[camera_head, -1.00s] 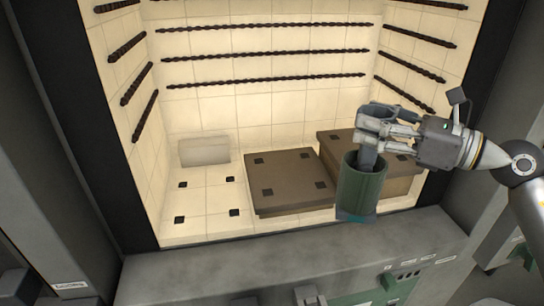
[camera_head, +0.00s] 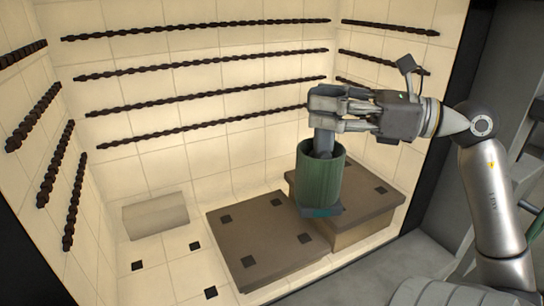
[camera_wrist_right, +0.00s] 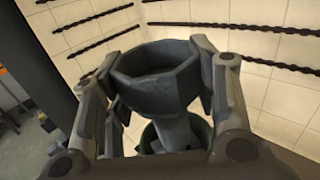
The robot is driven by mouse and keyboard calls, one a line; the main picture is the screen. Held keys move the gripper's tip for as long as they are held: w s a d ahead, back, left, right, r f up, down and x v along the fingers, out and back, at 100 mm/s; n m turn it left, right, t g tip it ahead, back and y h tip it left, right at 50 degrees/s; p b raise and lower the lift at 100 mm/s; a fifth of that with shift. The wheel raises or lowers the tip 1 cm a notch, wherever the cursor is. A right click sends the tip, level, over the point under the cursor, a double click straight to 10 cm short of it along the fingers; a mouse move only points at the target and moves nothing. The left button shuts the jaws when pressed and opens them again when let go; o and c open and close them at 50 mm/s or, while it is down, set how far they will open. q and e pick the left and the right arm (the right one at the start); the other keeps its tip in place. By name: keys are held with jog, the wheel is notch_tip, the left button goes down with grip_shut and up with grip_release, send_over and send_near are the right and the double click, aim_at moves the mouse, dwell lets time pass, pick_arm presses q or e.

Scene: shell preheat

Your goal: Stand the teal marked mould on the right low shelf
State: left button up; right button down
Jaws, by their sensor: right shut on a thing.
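The mould is a dark green ribbed cylinder (camera_head: 320,182) with a teal mark (camera_head: 322,211) at its foot. A grey stem with a cup-shaped top rises out of it. My right gripper (camera_head: 335,107) is shut on this grey top and holds the mould upright. In the wrist view the cup-shaped top (camera_wrist_right: 155,72) sits between the fingers, with part of the green rim (camera_wrist_right: 148,138) below. In the head view the mould overlaps the front left part of the raised right brown shelf (camera_head: 375,203); I cannot tell whether it touches. My left gripper is not in view.
A lower brown slab (camera_head: 250,255) with dark square marks lies left of the raised shelf. A pale block (camera_head: 155,214) stands at the back left on the tiled floor. Dark twisted rods (camera_head: 200,99) line the kiln walls. The floor's front left is clear.

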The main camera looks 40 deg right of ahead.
jog(key=w+a+f+p, duration=0.2)
jog(key=w+f+p, duration=0.2)
jog(key=w+f, duration=0.6)
jog(key=shift+f, duration=0.6)
jog(key=shift+w+a+f, duration=0.1)
jog(key=c, duration=1)
grip_release()
jog(key=shift+f, duration=0.15)
jog(key=o, duration=0.4)
jog(key=shift+o, duration=0.2)
